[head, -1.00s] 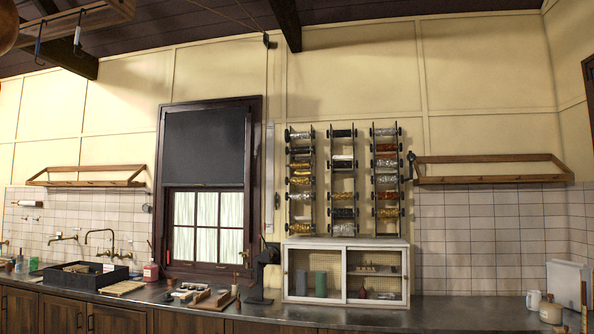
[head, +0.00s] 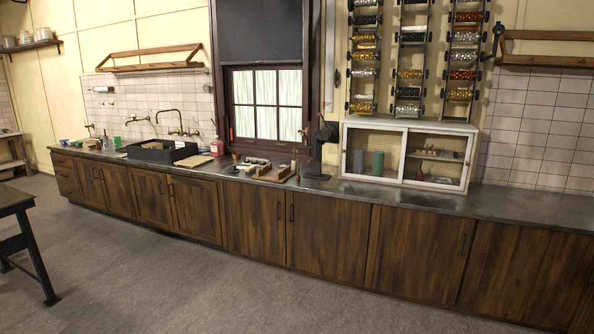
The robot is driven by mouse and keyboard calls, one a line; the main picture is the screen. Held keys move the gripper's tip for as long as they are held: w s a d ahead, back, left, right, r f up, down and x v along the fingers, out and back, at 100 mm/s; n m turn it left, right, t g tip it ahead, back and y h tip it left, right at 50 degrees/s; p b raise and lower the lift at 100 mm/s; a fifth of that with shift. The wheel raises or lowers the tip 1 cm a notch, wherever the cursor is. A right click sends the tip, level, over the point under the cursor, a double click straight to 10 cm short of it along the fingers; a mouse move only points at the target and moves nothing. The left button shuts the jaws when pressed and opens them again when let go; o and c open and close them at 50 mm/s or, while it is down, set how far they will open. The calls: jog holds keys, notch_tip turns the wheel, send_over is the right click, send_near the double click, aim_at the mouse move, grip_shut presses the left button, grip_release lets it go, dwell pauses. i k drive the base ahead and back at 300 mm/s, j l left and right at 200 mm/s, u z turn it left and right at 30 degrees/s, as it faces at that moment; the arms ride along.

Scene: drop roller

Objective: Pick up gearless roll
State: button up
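Several metallic rolls in gold, silver, red and dark tones hang in three upright wall racks above a white cabinet in the head view. The left rack (head: 364,58), the middle rack (head: 409,60) and the right rack (head: 464,60) are cut off at the top. Which roll is the gearless one I cannot tell at this size. My gripper is not in view.
A long counter (head: 510,203) with wooden doors runs along the wall. The white cabinet (head: 398,122) with glass doors stands on it. A black sink (head: 160,150) is at the left. A dark table (head: 14,198) is at the left edge. The floor (head: 200,290) is clear.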

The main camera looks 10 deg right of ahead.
aim_at(359, 38)
jog(key=i+l+z, duration=0.15)
jog(key=i, duration=0.9)
jog(key=i+z, duration=0.1)
jog(key=i, duration=0.95)
jog(key=i+z, duration=0.15)
jog(key=i, duration=0.9)
jog(key=i+j+z, duration=0.15)
jog(key=i, duration=0.85)
